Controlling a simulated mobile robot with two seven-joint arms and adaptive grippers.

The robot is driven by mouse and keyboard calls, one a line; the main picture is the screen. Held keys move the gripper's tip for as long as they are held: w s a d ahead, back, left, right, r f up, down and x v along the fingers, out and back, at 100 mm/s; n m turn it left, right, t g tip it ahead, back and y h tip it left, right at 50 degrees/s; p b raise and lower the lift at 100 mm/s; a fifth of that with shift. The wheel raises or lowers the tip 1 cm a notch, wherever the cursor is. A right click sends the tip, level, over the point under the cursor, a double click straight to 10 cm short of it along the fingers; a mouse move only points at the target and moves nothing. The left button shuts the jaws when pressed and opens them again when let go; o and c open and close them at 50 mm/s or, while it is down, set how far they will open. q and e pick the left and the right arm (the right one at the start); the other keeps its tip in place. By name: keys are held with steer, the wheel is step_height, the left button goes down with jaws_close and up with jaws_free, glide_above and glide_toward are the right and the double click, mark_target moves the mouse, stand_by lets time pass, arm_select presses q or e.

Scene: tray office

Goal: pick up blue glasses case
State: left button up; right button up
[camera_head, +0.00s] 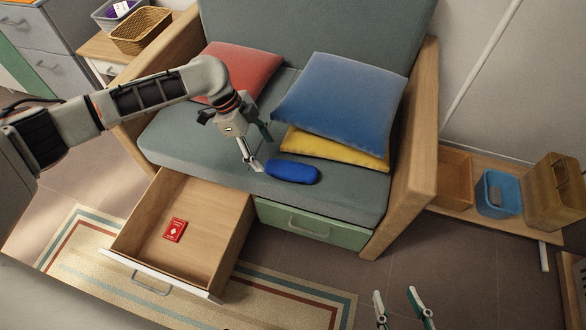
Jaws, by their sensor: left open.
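The blue glasses case (293,172) is a rounded, oblong case lying on the front part of the grey-green seat cushion, just in front of the yellow pillow. My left gripper (261,152) is just to the left of the case, low over the seat. Its fingers are apart, with nothing seen between them. Whether a fingertip touches the case, I cannot tell. My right gripper (396,293) shows only its fingertips at the bottom edge, apart and empty, over the floor.
A blue pillow (343,100) leans over a yellow pillow (335,148); a red pillow (242,70) is behind my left arm. An open drawer (200,245) below holds a red card pack (175,230). The wooden armrest (407,150) bounds the seat at right.

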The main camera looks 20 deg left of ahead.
mark_target(272, 164)
arm_select(q)
steer(key=shift+b+x, duration=0.4)
steer(key=shift+x, duration=0.7)
steer(key=shift+f, duration=0.6)
steer(key=b+x, duration=0.1)
steer(key=x, duration=0.1)
steer(key=shift+d+f+b, duration=0.1)
steer(key=shift+f+b, duration=0.25)
steer(key=shift+b+x, duration=0.3)
steer(key=shift+x, duration=0.55)
steer(key=shift+w+r, duration=0.15)
steer(key=shift+w, duration=0.05)
steer(key=c, duration=1.2)
arm_select(e)
steer(key=shift+w+a+r+m+t+y, duration=0.15)
steer(key=shift+w+a+r+m, duration=0.15)
steer(key=shift+a+r, duration=0.25)
steer(key=shift+w+a+r+m+t+y, duration=0.15)
steer(key=shift+w+a+r+m, duration=0.1)
steer(key=shift+a+r, duration=0.25)
